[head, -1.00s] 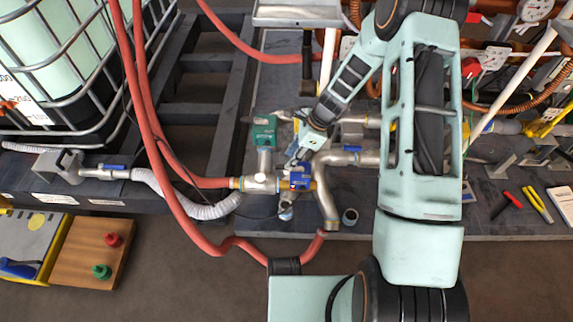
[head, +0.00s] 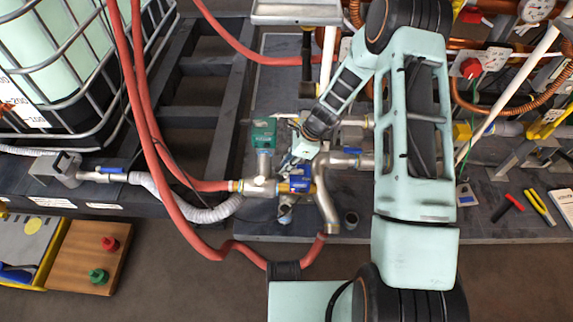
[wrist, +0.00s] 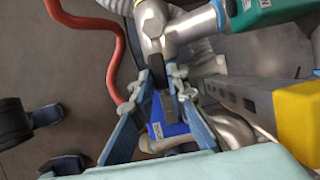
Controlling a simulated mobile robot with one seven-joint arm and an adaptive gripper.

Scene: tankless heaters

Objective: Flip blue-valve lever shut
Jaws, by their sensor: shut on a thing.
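The blue valve lever (head: 298,180) sits on the metal pipe junction in the middle of the head view. In the wrist view the blue lever (wrist: 168,130) shows between and behind my fingers, with a small white label on it. My gripper (wrist: 167,80) is closed in on a narrow grey-and-dark piece that seems to be part of this lever; the exact contact is partly hidden. In the head view my gripper (head: 292,160) comes down from the upper right, right at the valve, and hides part of it.
A green valve actuator (head: 263,133) stands just left of my gripper. Red hoses (head: 165,165) and a ribbed white hose (head: 195,208) run at the left. Another blue lever (head: 112,170) is far left. Yellow-handled pliers (head: 537,207) lie at the right.

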